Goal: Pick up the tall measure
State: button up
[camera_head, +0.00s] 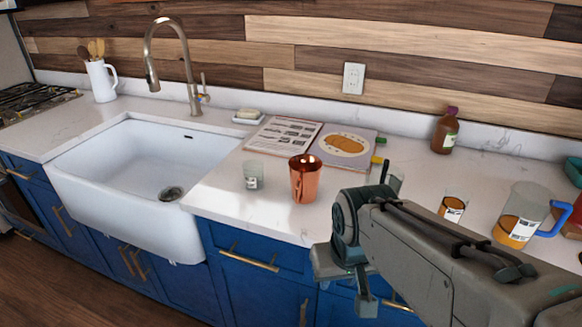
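Several vessels stand on the white counter, and I cannot tell for certain which one is the tall measure. A shiny copper cup (304,179) stands upright left of my arm. A clear glass with a small label (253,175) stands just left of it. A small glass with orange contents (453,207) and a larger clear jug with a blue handle (517,217) stand to the right. My gripper (365,300) hangs low by the counter's front edge, apart from the copper cup; its fingers are not clear.
A white sink (150,165) with a tall faucet (178,65) is at left. An open cookbook (343,146), a soap dish (247,117) and a brown bottle (445,131) stand near the wall. Counter around the copper cup is mostly clear.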

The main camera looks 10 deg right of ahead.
aim_at(455, 201)
jog(key=z, duration=0.05)
jog(key=k, duration=0.45)
jog(key=z, duration=1)
jog(key=i, duration=0.5)
jog(key=u, duration=2.55)
jog(key=k, duration=0.6)
jog(key=z, duration=0.85)
